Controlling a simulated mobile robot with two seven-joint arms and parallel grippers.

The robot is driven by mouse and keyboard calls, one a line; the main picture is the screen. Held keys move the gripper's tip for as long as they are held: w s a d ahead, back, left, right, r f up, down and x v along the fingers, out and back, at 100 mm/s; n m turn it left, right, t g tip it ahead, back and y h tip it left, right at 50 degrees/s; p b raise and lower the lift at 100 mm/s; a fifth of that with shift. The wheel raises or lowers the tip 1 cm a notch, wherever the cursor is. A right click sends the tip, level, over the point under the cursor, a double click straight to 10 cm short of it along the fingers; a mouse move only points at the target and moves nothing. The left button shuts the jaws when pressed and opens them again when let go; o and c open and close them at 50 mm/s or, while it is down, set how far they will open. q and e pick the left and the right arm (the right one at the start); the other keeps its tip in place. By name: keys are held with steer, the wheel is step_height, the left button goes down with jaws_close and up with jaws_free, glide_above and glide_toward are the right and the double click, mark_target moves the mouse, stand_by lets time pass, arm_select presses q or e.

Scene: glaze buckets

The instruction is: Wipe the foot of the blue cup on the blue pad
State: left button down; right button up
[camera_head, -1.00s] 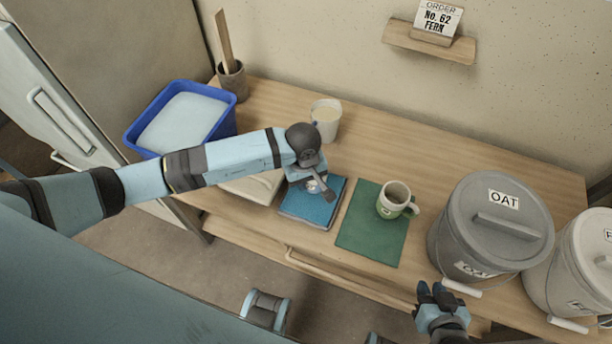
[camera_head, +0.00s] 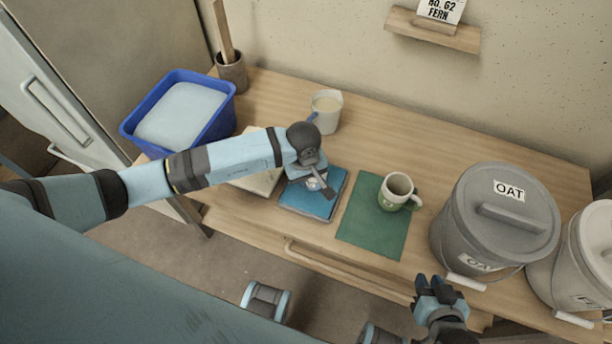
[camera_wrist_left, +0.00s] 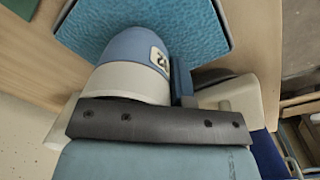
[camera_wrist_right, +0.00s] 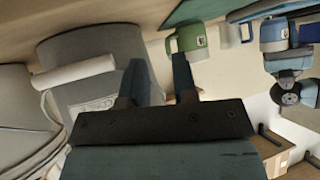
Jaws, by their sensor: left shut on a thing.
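The blue cup (camera_wrist_left: 135,62) is blue at the end near the pad and cream toward my wrist, with a small label. My left gripper (camera_head: 322,187) is shut on it over the blue pad (camera_head: 309,203), hiding most of it in the head view. The cup also shows in the right wrist view (camera_wrist_right: 271,31). The pad's textured top lies beyond the cup in the left wrist view (camera_wrist_left: 190,27). I cannot tell whether the foot touches the pad. My right gripper (camera_wrist_right: 158,78) is open and empty near the table's front edge.
A green and white mug (camera_head: 396,191) stands on a green mat (camera_head: 368,226). Lidded grey buckets (camera_head: 495,228) stand at the right. A pale mug (camera_head: 326,113) stands behind my left arm. A blue tub (camera_head: 180,113) and a brown pot (camera_head: 232,73) are at the left.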

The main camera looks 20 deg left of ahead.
arm_select(q)
steer(key=shift+f, duration=0.2)
steer(key=shift+f+b, duration=0.35)
steer(key=shift+b, duration=0.15)
